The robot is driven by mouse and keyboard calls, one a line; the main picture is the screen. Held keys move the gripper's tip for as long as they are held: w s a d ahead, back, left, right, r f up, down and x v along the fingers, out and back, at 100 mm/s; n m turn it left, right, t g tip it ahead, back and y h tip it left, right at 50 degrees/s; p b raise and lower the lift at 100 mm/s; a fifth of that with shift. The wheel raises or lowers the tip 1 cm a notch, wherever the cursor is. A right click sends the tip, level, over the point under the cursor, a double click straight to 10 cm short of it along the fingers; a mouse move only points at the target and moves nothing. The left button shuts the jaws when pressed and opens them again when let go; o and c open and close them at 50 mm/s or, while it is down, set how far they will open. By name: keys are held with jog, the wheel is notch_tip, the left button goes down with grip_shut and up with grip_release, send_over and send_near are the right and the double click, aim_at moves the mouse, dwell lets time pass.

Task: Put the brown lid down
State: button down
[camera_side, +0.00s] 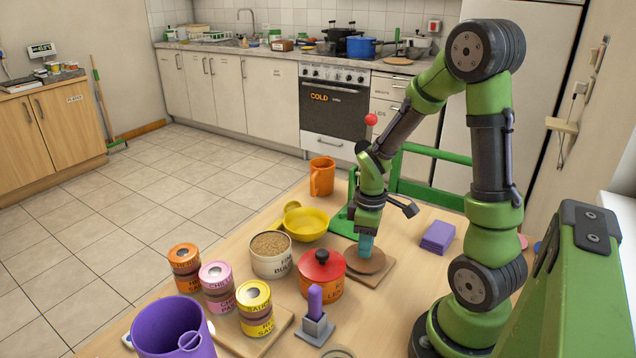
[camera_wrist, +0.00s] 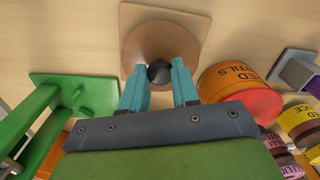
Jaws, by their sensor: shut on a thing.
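The brown lid (camera_side: 378,262) is a round disc with a dark knob (camera_wrist: 160,73). It is over a square wooden board (camera_side: 373,281), flat or nearly so; I cannot tell for sure whether it touches the board. My gripper (camera_side: 366,248) points straight down and its teal fingers are shut on the knob. In the wrist view my gripper (camera_wrist: 159,78) has a finger on each side of the knob.
An orange pot with a red lid (camera_side: 322,265) stands close to the left. A yellow pan (camera_side: 306,226), a tan-filled tin (camera_side: 270,256) and a purple block in a grey holder (camera_side: 315,315) are nearby. A purple stack (camera_side: 438,237) lies right. A green stand (camera_wrist: 75,95) is close too.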

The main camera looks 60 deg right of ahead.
jog(key=shift+f, duration=0.25)
jog(key=shift+f, duration=0.15)
jog(key=c, duration=0.8)
grip_release()
jog(key=shift+c, duration=0.2)
notch_tip(320, 180, up, 11)
jog(key=a+r+m+t+y, duration=0.1)
jog(key=a+r+m+t, duration=0.2)
jog(key=a+r, duration=0.2)
jog(key=s+a+r+m+t+y, duration=0.1)
jog(key=a+r+m+t, duration=0.3)
jog(key=a, duration=0.7)
jog(key=shift+s+a+r, duration=0.15)
jog(key=shift+a+r, duration=0.25)
jog(key=shift+r, duration=0.05)
